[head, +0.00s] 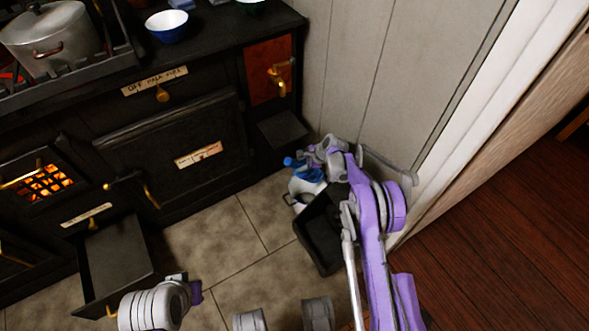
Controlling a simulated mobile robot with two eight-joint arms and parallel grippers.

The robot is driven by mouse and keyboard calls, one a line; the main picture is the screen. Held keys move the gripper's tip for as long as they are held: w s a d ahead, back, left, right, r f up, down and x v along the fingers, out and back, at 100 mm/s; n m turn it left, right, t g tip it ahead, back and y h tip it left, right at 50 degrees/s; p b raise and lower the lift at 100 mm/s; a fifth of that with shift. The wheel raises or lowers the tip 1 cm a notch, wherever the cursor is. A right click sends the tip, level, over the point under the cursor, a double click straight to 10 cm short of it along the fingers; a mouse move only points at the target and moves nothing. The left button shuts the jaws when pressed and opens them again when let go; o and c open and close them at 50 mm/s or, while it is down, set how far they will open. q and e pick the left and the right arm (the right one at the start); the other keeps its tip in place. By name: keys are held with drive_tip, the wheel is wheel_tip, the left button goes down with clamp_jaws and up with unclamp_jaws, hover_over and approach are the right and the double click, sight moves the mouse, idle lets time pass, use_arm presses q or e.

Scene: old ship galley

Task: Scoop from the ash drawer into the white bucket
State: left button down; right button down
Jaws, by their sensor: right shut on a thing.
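The ash drawer (117,258) is a dark metal drawer, pulled out at the lower left of the black stove. The white bucket (300,189) stands on the floor by the stove's right end, partly hidden by my right gripper and a black bin. My right gripper (312,160) is over the bucket, shut on a blue scoop (308,174), which shows only in part. I cannot tell whether the scoop holds ash. Part of my left arm shows at the lower left, near the drawer; its fingertips cannot be made out.
A black open bin (318,238) stands in front of the bucket, beside my right arm. The wall (370,70) is close behind the bucket. A pot (60,40) and a blue bowl (168,26) are on the stove. Tiled floor (215,230) between drawer and bin is clear.

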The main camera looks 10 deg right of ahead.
drive_tip(key=shift+w+d+r+m+y+b, duration=0.15)
drive_tip(key=shift+w+d+r+y+b, duration=0.1)
drive_tip(key=shift+d+y+b, duration=0.25)
drive_tip(key=shift+w+d+r+m+y+b, duration=0.1)
drive_tip(key=shift+w+d+m+y+b, duration=0.15)
drive_tip(key=shift+d+b, duration=0.35)
drive_tip(key=shift+d+r+g+y+b, duration=0.25)
drive_tip(key=shift+d+r+g+b, duration=0.1)
drive_tip(key=shift+d, duration=0.1)
